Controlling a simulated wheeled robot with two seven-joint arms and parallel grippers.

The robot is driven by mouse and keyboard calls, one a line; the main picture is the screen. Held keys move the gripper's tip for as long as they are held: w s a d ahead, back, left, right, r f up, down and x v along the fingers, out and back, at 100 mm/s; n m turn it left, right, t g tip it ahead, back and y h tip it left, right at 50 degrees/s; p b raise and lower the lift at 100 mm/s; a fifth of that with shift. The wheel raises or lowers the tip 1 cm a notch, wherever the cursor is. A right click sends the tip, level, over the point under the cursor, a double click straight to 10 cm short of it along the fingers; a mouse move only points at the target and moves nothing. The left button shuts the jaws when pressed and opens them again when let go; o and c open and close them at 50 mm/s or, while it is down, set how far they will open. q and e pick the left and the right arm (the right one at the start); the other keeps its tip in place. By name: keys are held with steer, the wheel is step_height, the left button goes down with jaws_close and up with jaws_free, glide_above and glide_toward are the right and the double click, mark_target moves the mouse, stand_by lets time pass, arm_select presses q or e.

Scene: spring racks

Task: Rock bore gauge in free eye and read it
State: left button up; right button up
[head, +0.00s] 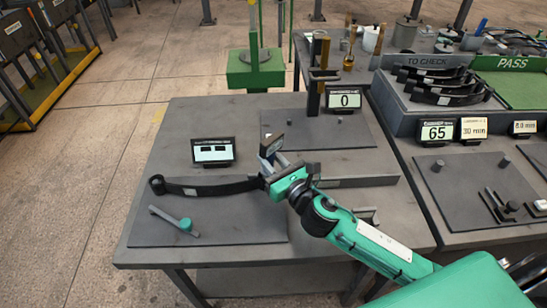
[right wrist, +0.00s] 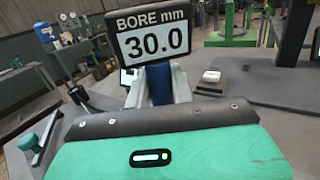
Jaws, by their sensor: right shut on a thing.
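My right gripper (head: 274,168) is shut on the bore gauge (head: 270,146) above the right end of a dark leaf spring (head: 215,188). In the right wrist view the gauge display (right wrist: 153,43) reads BORE mm 30.0, and its blue stem (right wrist: 158,84) sits between my fingers. The spring lies on the near bench, with a rolled eye (head: 157,184) showing at its left end. My gripper hides its right end, so I cannot tell whether the gauge tip is inside an eye. My left gripper is not in view.
A small display (head: 213,151) with dark blocks stands behind the spring. A teal-knobbed lever (head: 184,225) lies in front. A display reading 0 (head: 344,99) stands by a post. To the right are a TO CHECK tray (head: 400,111), a green PASS tray (head: 515,85) and a display reading 65 (head: 437,131).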

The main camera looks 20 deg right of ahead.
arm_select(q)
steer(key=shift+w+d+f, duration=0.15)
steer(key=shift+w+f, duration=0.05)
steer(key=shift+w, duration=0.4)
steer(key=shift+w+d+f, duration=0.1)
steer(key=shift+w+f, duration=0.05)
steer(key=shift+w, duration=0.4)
arm_select(e)
steer(key=shift+f, duration=0.6)
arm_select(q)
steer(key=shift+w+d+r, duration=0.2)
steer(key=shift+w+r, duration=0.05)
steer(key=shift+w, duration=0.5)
arm_select(e)
steer(key=shift+a, duration=0.25)
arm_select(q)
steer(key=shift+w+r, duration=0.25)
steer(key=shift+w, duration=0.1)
arm_select(e)
steer(key=shift+a+r, duration=0.1)
steer(key=shift+a, duration=0.05)
steer(key=shift+w, duration=0.1)
steer(key=shift+w+a, duration=0.1)
steer(key=shift+w, duration=0.05)
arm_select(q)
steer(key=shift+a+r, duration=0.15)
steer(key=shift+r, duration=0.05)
arm_select(e)
steer(key=shift+r, duration=0.15)
